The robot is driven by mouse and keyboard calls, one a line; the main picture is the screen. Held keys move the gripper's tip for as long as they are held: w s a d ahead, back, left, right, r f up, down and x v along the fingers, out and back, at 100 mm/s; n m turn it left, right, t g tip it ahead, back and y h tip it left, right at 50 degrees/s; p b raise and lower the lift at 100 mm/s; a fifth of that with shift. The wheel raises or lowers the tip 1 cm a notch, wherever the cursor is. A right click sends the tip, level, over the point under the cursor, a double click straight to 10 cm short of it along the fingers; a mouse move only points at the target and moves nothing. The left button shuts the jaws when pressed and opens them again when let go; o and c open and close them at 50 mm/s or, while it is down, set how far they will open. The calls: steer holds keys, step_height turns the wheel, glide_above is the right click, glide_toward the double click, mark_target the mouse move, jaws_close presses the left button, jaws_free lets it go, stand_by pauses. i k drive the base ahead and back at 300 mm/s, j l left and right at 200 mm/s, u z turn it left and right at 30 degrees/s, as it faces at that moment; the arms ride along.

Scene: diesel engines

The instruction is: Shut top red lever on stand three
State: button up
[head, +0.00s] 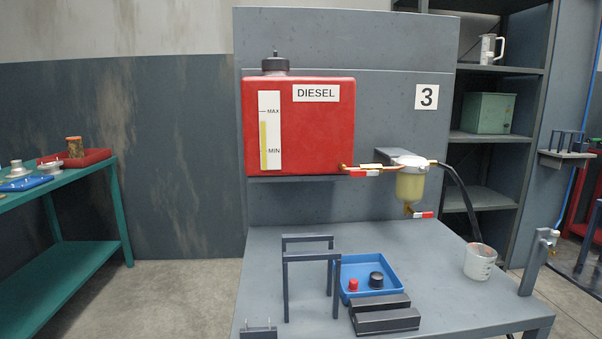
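Stand three (345,232) is a grey bench with a back panel marked 3 (427,97). A red diesel tank (310,130) is mounted on the panel. The top red lever (365,173), red with white parts, lies horizontally along the brass fuel line (372,166) between the tank and the filter (410,186). A lower red lever (424,215) juts to the right from the brass drain under the filter bowl. My gripper is not in view.
On the bench stand a dark frame (311,256), a blue tray (350,267) holding a red cap and a black cap, dark blocks (385,319) and a white cup (480,262). A black hose (463,202) runs down right of the filter. A green table (75,235) stands left.

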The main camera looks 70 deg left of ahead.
mark_target(372, 172)
steer(key=u, duration=1.8)
